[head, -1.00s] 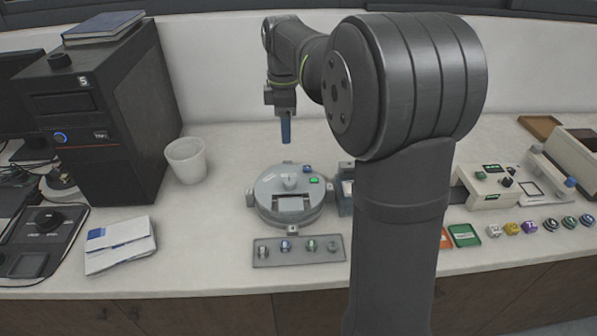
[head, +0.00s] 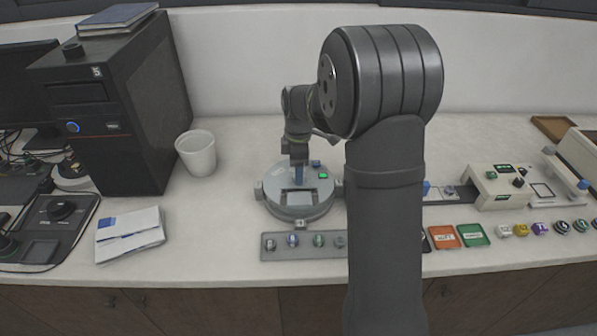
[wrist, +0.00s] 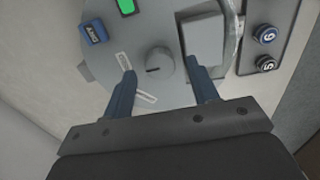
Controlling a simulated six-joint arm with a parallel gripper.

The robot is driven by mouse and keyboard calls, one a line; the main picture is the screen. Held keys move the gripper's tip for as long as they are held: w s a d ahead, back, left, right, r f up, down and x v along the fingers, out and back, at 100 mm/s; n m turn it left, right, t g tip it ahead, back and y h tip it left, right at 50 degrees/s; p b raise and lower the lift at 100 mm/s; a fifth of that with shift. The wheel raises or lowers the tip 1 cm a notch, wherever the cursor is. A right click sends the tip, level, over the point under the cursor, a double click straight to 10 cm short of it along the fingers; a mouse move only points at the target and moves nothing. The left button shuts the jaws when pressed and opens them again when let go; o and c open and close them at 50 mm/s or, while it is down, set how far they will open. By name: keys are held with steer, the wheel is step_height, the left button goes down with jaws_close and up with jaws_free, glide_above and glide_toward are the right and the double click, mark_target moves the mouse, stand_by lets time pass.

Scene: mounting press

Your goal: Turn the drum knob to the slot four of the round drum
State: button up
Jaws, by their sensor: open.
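The round grey drum (head: 272,201) stands on the counter in the head view; its top also shows in the wrist view (wrist: 95,70). The drum knob (wrist: 160,63) is a small round grey knob with a dark pointer line. My gripper (wrist: 164,72) is open, with one blue finger on each side of the knob, and nothing is clamped. In the head view my gripper (head: 298,182) is low over the drum and hides the knob. A blue button (wrist: 93,32), a green light (wrist: 127,6) and a raised grey block (wrist: 204,38) are on the drum top. I cannot read a slot four mark.
A grey strip (head: 270,253) with several small numbered pieces lies in front of the drum. A white cup (head: 197,153) and papers (head: 130,238) are to the left. Orange (head: 444,237) and green (head: 472,235) trays lie to the right.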

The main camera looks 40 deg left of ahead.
steer(key=shift+f, duration=0.8)
jaws_close()
